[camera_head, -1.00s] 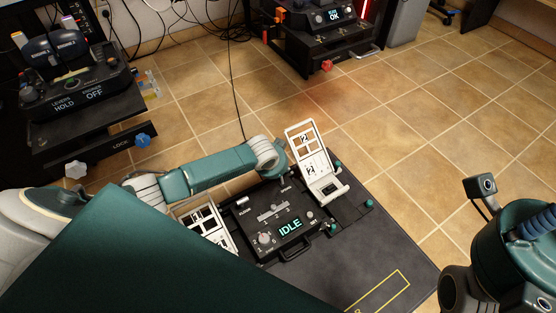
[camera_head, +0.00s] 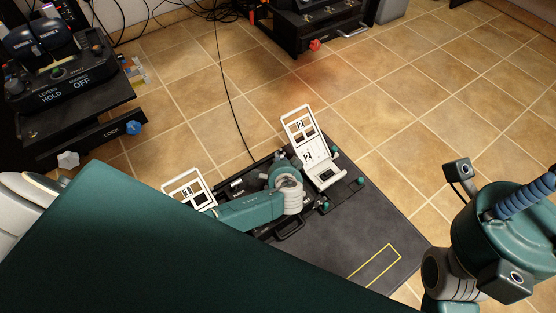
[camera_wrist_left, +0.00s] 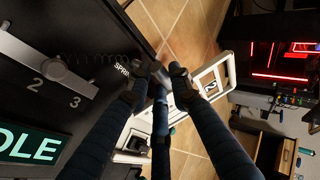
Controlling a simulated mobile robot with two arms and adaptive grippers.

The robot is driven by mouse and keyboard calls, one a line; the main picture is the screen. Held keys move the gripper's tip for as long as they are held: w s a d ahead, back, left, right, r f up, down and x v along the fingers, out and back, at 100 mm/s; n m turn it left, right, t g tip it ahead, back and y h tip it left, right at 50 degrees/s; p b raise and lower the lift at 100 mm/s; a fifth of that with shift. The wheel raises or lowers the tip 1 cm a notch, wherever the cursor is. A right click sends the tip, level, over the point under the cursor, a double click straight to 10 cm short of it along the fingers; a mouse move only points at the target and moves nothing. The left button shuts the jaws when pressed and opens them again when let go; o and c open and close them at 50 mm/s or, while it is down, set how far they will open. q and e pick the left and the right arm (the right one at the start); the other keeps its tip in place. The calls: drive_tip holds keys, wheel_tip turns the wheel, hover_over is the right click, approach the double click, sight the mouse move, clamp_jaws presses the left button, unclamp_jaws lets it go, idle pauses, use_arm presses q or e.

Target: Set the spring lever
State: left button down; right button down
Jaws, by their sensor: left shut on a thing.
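The dark control panel (camera_wrist_left: 80,120) fills the left of the left wrist view, with a partly cut-off green "IDLE" display (camera_wrist_left: 35,147) and a lettered label starting "SPR" (camera_wrist_left: 122,68). My left gripper (camera_wrist_left: 161,80) has its fingertips closed together on a small dark part beside that label, taken to be the spring lever. The fingers hide most of it. In the head view my left wrist and forearm cover the panel's middle, hiding the gripper. My right arm's wrist stands at the right edge of the head view, with one blue ribbed finger (camera_head: 525,196) showing; its fingertips are out of frame.
White stands with numbered cards flank the panel, one at right (camera_head: 312,150) and one at left (camera_head: 188,190). Consoles stand at the left (camera_head: 65,95) and top (camera_head: 315,25).

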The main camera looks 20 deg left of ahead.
use_arm(q)
drive_tip(key=shift+w+d+r, duration=0.15)
drive_tip(key=shift+w+d, duration=0.1)
drive_tip(key=shift+d, duration=0.3)
drive_tip(key=c, duration=1.6)
unclamp_jaws()
drive_tip(key=shift+o, duration=0.6)
drive_tip(key=shift+s+a, duration=0.1)
drive_tip(key=shift+a, duration=0.05)
drive_tip(key=v, duration=1.1)
drive_tip(key=shift+s+d, duration=0.25)
drive_tip(key=shift+s, duration=0.1)
drive_tip(key=shift+r, duration=0.1)
